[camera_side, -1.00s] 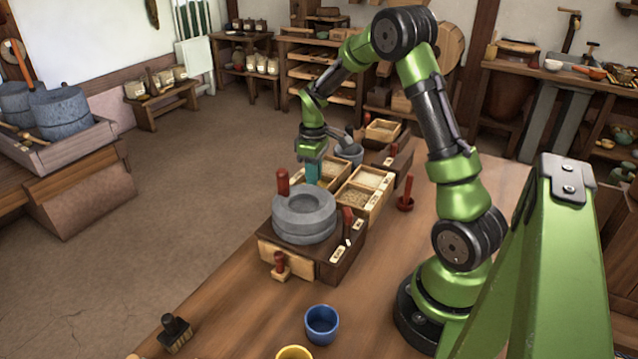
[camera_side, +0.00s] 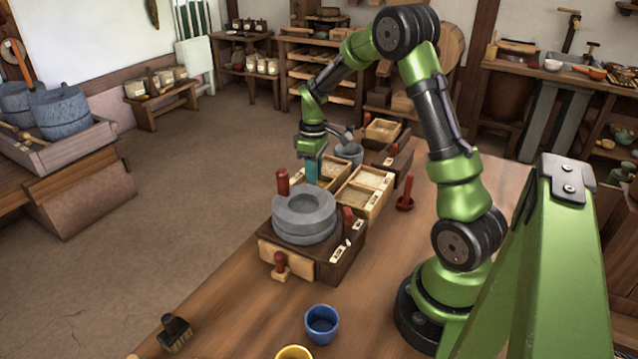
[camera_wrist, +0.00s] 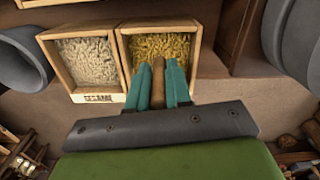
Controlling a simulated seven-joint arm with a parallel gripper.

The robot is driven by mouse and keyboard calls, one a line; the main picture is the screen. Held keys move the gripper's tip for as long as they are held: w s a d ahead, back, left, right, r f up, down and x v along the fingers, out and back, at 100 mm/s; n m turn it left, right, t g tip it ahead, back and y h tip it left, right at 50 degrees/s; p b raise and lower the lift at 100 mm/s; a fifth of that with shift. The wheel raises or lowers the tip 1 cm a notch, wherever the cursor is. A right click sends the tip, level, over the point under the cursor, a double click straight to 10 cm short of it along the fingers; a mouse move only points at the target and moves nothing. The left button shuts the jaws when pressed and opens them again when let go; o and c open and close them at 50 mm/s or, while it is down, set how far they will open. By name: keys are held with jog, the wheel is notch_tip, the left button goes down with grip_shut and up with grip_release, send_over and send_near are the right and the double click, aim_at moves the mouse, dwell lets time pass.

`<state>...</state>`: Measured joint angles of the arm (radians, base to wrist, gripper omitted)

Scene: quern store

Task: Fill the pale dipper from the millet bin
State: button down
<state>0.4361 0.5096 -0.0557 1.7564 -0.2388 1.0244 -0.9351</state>
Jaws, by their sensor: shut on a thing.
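My gripper (camera_wrist: 160,74) has teal fingers shut on a tan wooden handle (camera_wrist: 158,86), seen in the wrist view. The handle points toward a wooden bin of yellow grain (camera_wrist: 178,46). The scoop end of this dipper is hidden, so I cannot tell whether it is in the grain or holds any. In the side view my gripper (camera_side: 312,172) is low at the bins, behind the stone quern; the dipper cannot be made out there.
The grey stone quern (camera_side: 304,216) on its dark wooden base stands close in front of my gripper. Other grain boxes (camera_side: 366,192) stand to the right. A blue cup (camera_side: 322,325), a yellow cup (camera_side: 294,353) and a brush (camera_side: 174,334) are at the front. The table's right side is fairly clear.

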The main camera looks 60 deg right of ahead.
jog(key=shift+r, duration=3.65)
